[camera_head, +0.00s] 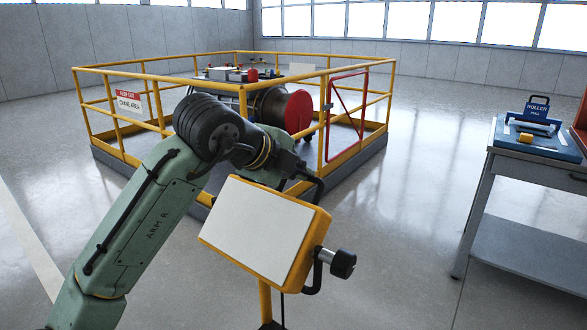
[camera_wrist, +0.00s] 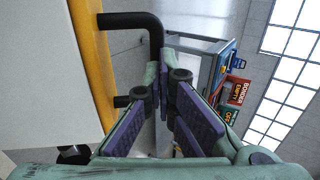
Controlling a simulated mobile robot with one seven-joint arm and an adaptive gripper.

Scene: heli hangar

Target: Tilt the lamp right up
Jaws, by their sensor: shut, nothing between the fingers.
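The lamp (camera_head: 258,235) is a flat white panel in a yellow frame on a yellow post. It leans in the head view, its face turned up toward the camera. A black knob (camera_head: 342,264) sticks out at its lower right. In the wrist view the lamp's yellow edge (camera_wrist: 92,60) fills the left, with a black bent handle (camera_wrist: 135,20) on it. My gripper (camera_wrist: 168,68) is shut and empty, its fingertips at the handle's bend; contact is unclear. In the head view the lamp hides most of my gripper.
A yellow railing (camera_head: 110,78) with a red gate (camera_head: 346,112) encloses machinery with a red cover (camera_head: 298,112) behind the lamp. A grey table (camera_head: 530,160) with a blue roller item (camera_head: 537,110) stands at right. The floor between is clear.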

